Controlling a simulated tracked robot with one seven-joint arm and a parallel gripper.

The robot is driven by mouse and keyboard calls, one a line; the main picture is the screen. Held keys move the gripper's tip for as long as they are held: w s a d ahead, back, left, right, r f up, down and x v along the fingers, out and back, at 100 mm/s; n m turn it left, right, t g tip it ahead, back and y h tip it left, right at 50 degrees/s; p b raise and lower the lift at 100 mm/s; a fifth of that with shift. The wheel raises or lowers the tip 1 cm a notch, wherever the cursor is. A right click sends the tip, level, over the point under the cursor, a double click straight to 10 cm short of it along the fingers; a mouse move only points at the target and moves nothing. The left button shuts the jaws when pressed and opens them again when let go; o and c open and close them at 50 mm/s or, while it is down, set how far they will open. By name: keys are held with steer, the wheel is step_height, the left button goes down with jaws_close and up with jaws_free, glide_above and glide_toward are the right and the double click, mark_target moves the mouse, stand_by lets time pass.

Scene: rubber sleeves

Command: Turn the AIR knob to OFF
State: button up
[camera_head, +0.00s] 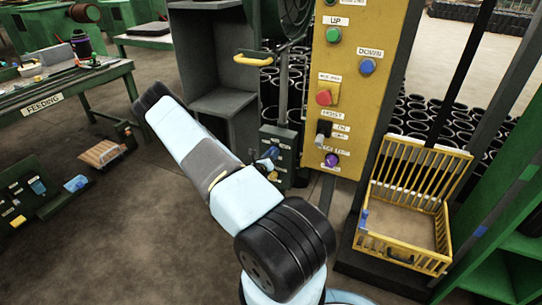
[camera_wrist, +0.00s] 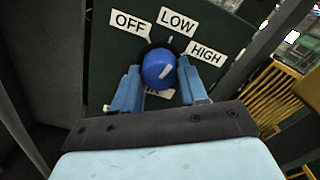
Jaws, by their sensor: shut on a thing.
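The AIR knob (camera_wrist: 157,68) is blue and round with a white pointer line, on a dark green panel (camera_wrist: 108,60). In the wrist view its line slants to the upper right, roughly between the LOW (camera_wrist: 177,22) and HIGH (camera_wrist: 208,52) labels. The OFF label (camera_wrist: 129,22) is at its upper left. My gripper (camera_wrist: 160,84) has one blue finger on each side of the knob and is shut on it. A label below the knob is partly hidden by the fingers and knob. In the head view my gripper (camera_head: 267,160) is at the small dark green box (camera_head: 285,178).
A yellow control panel (camera_head: 377,50) with several buttons stands just right of the box. A yellow wire basket (camera_head: 398,250) is farther right. A grey shelf unit (camera_head: 212,70) stands behind my arm. A green workbench (camera_head: 85,82) is at the left. Floor is open at lower left.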

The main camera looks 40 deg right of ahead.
steer(key=shift+w, duration=0.1)
steer(key=shift+c, duration=0.8)
steer(key=shift+a+n, duration=0.1)
steer(key=shift+n, duration=0.2)
steer(key=n, duration=1.1)
steer(key=shift+f, duration=0.1)
steer(key=o, duration=1.1)
steer(key=shift+c, duration=0.2)
